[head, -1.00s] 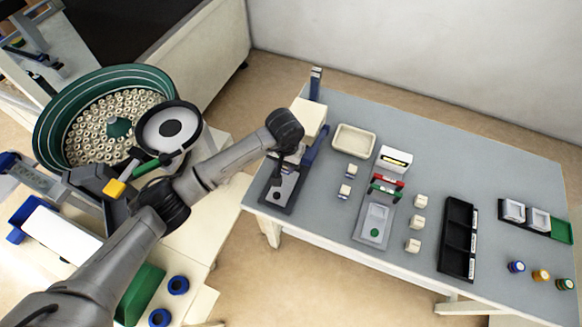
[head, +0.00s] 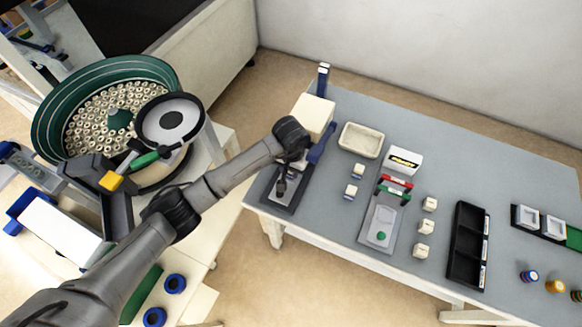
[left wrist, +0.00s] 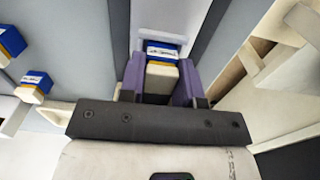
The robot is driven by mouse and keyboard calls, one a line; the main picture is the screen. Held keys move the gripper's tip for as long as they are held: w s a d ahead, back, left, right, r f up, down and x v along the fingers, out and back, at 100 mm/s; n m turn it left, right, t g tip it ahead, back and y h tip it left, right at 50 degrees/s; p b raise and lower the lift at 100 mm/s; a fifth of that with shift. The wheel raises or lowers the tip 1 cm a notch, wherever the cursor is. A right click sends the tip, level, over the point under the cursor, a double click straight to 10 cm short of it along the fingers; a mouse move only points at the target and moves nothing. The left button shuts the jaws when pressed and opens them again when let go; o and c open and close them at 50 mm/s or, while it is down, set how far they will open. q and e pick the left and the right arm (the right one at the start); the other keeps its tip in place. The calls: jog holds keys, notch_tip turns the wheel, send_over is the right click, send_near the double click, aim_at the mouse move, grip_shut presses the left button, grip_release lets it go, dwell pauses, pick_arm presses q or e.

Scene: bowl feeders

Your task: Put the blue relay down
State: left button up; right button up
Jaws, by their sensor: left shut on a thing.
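The blue relay (left wrist: 162,70) shows in the left wrist view as a cream block with a blue, labelled end and a yellow stripe. My left gripper (left wrist: 160,84) is shut on it, with a purple finger on each side. The relay is too small to make out there. I cannot tell whether it touches the plate. My right gripper is out of view.
Two more blue-and-cream relays (head: 358,170) (head: 351,191) stand to the right of the press, below a cream tray (head: 360,140). A black compartment tray (head: 467,246) lies farther right.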

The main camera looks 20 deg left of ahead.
pick_arm(q)
jog(key=o, duration=0.9)
jog(key=shift+f, duration=0.15)
jog(key=shift+r+p, duration=0.4)
notch_tip(320, 180, up, 5)
jog(key=p, duration=0.3)
jog(key=shift+r, duration=0.1)
jog(key=shift+s, duration=0.1)
